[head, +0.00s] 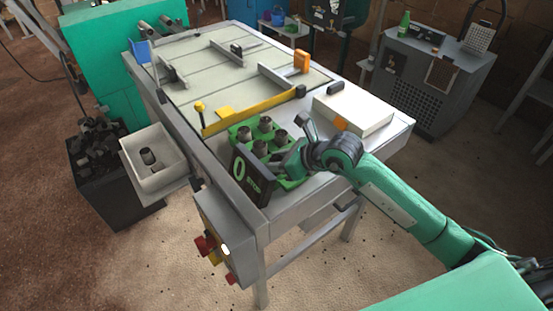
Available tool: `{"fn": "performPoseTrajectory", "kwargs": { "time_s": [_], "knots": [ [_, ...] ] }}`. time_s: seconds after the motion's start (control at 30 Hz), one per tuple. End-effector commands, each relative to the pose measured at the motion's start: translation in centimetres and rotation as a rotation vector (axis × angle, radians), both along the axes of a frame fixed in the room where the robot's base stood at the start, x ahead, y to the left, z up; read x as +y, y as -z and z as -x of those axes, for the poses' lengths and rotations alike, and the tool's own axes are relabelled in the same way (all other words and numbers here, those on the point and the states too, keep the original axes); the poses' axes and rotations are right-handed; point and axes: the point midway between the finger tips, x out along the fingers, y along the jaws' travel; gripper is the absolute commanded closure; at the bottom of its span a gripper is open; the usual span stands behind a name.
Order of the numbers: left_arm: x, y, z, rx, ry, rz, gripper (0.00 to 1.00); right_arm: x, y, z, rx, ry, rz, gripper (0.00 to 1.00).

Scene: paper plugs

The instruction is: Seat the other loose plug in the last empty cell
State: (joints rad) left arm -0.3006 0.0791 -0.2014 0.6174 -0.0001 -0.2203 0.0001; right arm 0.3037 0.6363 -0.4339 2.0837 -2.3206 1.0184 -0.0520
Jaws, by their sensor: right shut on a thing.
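The green crate (292,184) stands on the near end of the machine table, with dark metallic plugs in its cells. Plugs show at the back left (244,134), at the back (266,123), on the right (281,137) and nearer the front (260,149). My right gripper (284,160) is low at the crate's right front part, shut on a plug that is mostly hidden by the fingers and the black sign. I cannot tell whether that plug is inside a cell. Another dark plug (148,156) lies in the white bin on the left. My left gripper is out of view.
A black sign (250,177) stands before the crate and hides its front left. A yellow bar (255,111) runs behind it. A white box (355,113) lies to the right. Red and yellow buttons (206,244) sit on the table's near end.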

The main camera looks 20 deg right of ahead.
Motion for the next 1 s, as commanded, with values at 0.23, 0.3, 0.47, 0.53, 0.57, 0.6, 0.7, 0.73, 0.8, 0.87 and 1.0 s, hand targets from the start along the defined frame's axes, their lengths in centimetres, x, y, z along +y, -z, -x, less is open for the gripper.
{"fn": "performPoseTrajectory", "kwargs": {
  "time_s": [0.23, 0.3, 0.47, 0.53, 0.57, 0.6, 0.7, 0.73, 0.8, 0.87, 1.0],
  "knots": [
    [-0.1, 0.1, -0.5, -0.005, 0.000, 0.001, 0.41, 0.0, 0.2, 0.0, 0.000, 0.000, 0.000, 0.54],
    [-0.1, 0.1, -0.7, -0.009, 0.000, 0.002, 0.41, 0.0, 0.2, 0.0, 0.000, 0.000, 0.000, 0.44],
    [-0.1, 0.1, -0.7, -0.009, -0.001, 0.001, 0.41, 0.0, 0.2, 0.0, 0.000, 0.000, 0.000, 0.44],
    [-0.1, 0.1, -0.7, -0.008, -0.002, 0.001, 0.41, 0.0, 0.2, 0.0, 0.000, 0.000, 0.000, 0.44],
    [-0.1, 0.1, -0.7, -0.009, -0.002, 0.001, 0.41, 0.0, 0.1, 0.0, 0.000, 0.000, 0.000, 0.44],
    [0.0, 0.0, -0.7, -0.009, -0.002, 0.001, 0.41, 0.0, 0.0, 0.0, 0.000, 0.000, 0.000, 0.44],
    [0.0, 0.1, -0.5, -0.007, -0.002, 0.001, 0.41, -0.3, -0.3, 0.2, -0.002, 0.000, 0.000, 0.44],
    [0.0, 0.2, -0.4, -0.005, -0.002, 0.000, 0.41, -0.5, -0.4, 0.5, -0.002, 0.000, 0.000, 0.44],
    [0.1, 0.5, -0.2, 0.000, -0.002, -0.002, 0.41, -1.2, -1.1, 1.2, -0.004, 0.001, 0.002, 0.44],
    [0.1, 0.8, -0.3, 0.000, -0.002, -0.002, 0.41, -1.9, -1.7, 2.0, -0.003, -0.001, 0.003, 0.44],
    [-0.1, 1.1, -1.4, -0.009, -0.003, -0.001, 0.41, -3.6, -3.4, 3.9, -0.002, -0.001, 0.004, 0.44]
  ]
}}
